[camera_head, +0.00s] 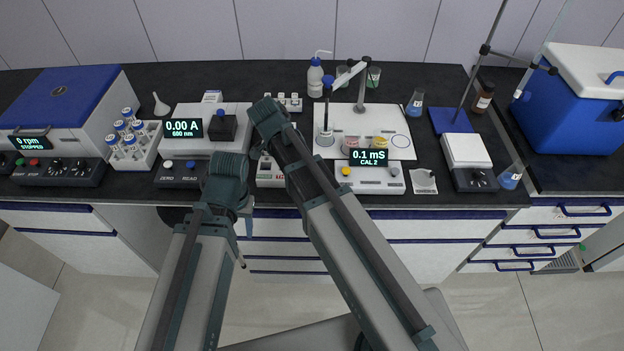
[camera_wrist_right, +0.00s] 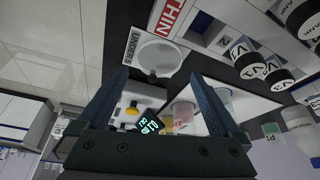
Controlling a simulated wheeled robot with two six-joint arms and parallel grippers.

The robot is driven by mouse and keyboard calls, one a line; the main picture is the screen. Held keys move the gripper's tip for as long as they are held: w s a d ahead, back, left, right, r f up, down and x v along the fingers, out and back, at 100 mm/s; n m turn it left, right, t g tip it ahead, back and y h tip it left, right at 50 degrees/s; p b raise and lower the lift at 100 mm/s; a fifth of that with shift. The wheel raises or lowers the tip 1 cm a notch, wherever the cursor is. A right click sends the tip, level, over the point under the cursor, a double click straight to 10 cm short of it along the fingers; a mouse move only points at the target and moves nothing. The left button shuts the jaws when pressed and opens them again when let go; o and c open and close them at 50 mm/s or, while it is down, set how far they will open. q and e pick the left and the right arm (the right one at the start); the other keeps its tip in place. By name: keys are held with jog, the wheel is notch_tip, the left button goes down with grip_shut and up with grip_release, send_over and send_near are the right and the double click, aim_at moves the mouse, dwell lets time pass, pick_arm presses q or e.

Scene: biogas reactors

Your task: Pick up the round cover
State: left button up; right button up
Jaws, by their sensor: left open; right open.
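In the head view I cannot make out the round piece; my right gripper (camera_head: 268,112) and arm hide part of the bench there. My left gripper (camera_head: 228,168) is open, left of the right arm and near the bench's front edge.
The conductivity meter (camera_head: 370,187) and its white tray (camera_head: 328,118) stand right of my right arm. The photometer (camera_head: 178,142), vial rack (camera_head: 150,155) and centrifuge (camera_head: 82,135) stand left. Several vials (camera_wrist_right: 252,65) show right in the wrist view. A blue cooler (camera_head: 570,115) is far right.

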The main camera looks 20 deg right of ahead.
jog(key=b+x, duration=0.3)
jog(key=x, duration=0.1)
jog(key=shift+s, duration=0.1)
jog(key=shift+r, duration=0.1)
jog(key=c, duration=1.1)
jog(key=shift+r, duration=0.1)
